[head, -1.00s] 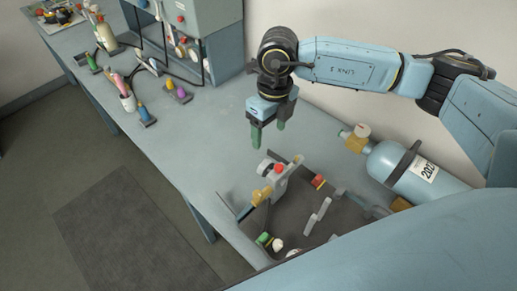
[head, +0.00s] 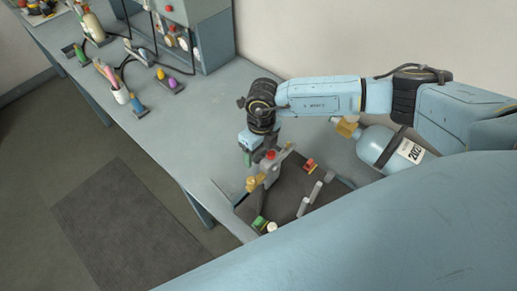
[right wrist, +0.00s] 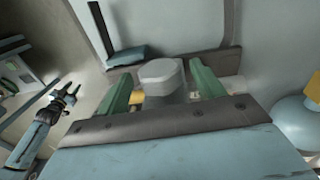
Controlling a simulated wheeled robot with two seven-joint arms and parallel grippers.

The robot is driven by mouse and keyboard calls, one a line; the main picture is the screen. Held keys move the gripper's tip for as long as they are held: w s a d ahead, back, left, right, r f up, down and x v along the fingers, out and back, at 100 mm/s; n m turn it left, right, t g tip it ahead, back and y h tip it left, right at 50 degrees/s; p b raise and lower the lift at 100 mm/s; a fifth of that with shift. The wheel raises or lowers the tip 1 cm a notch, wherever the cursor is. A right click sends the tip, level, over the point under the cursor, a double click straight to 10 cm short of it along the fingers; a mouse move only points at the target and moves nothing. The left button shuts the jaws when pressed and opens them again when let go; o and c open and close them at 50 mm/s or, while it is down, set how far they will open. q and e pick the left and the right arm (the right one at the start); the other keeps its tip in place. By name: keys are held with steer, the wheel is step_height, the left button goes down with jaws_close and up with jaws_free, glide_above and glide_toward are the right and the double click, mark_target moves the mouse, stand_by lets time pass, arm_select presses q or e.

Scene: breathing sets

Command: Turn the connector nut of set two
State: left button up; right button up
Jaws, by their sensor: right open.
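In the head view a grey upright fitting with a red knob (head: 270,156) stands at the back of a dark tray (head: 287,205). A brass piece (head: 257,182) sticks out on its left. I cannot tell which part is the set two connector nut. My right gripper (head: 257,157) is low beside the fitting, partly overlapping it. In the right wrist view its two green fingers (right wrist: 162,88) are apart, with a grey faceted part (right wrist: 161,73) between them and a gap on each side. A small blue arm with a dark end (right wrist: 68,100), seemingly my left one, shows there; its jaws are unclear.
Grey pieces (head: 316,192) and a red-yellow piece (head: 310,166) lie in the tray. A blue cylinder (head: 377,144) with a brass valve lies behind on the right. A panel unit (head: 190,35), cup (head: 121,95) and small fittings stand at the far left. The bench between is clear.

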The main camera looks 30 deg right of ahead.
steer(key=shift+c, duration=1.1)
steer(key=c, duration=0.8)
steer(key=shift+o, duration=0.2)
steer(key=shift+a+h, duration=0.1)
steer(key=shift+h, duration=0.2)
steer(key=shift+a+t+h+b, duration=0.25)
steer(key=shift+t+h+b, duration=0.35)
steer(key=shift+h, duration=0.6)
steer(key=shift+s+a+f+t+h+b, duration=0.1)
steer(key=shift+t+h+b, duration=0.25)
steer(key=shift+h+b, duration=0.35)
steer(key=shift+a+t+h+b, duration=0.1)
steer(key=shift+t+h+b, duration=0.3)
steer(key=shift+h, duration=0.6)
